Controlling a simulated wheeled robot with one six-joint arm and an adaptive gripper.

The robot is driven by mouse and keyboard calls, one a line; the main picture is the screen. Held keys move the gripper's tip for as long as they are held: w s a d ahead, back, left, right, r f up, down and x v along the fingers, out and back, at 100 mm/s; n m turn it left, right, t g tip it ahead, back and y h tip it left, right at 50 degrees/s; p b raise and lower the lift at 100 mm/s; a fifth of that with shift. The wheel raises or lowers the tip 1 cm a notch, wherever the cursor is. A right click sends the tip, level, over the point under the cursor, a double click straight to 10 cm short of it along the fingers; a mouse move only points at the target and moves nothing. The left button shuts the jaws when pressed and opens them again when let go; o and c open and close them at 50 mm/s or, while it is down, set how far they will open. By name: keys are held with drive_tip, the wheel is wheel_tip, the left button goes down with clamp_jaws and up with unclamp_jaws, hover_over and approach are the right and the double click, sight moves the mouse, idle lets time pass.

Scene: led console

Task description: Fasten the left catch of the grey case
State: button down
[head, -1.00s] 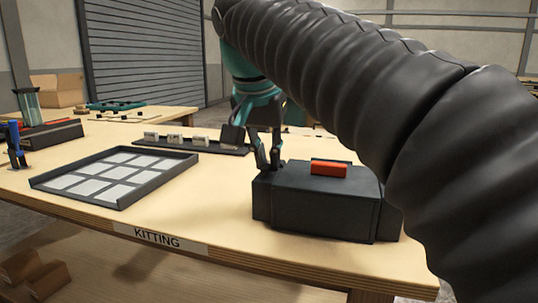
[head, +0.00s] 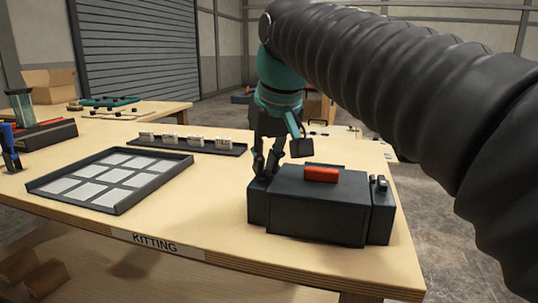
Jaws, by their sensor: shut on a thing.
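The grey case (head: 315,210) is a dark box with a red handle (head: 321,174) on its lid, near the right front of the table. My gripper (head: 263,172) points down at the case's left end, with its fingertips at the top of the left side block. It is shut on the left catch, which is mostly hidden by the fingers. The right catch (head: 379,184) shows as a small upright piece on top of the right side block.
A dark tray (head: 160,186) with several pale squares lies left of the case. A black rack (head: 195,147) with several white blocks stands behind. A tabletop (head: 210,222) strip between tray and case is clear.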

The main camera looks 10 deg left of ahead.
drive_tip(key=n, duration=0.1)
drive_tip(key=n+g+y, duration=0.1)
drive_tip(key=n, duration=0.3)
drive_tip(key=shift+w+d+g, duration=0.2)
drive_tip(key=shift+w+g, duration=0.1)
drive_tip(key=shift+g, duration=0.1)
drive_tip(key=shift+w+n+g+y, duration=0.1)
drive_tip(key=shift+n+g+y, duration=0.25)
drive_tip(key=shift+n, duration=0.9)
drive_tip(key=shift+w+n+g+y, duration=0.15)
drive_tip(key=shift+n+g, duration=0.3)
drive_tip(key=shift+n, duration=0.8)
drive_tip(key=shift+s, duration=0.1)
drive_tip(key=c, duration=1.2)
unclamp_jaws()
drive_tip(key=shift+v, duration=3.75)
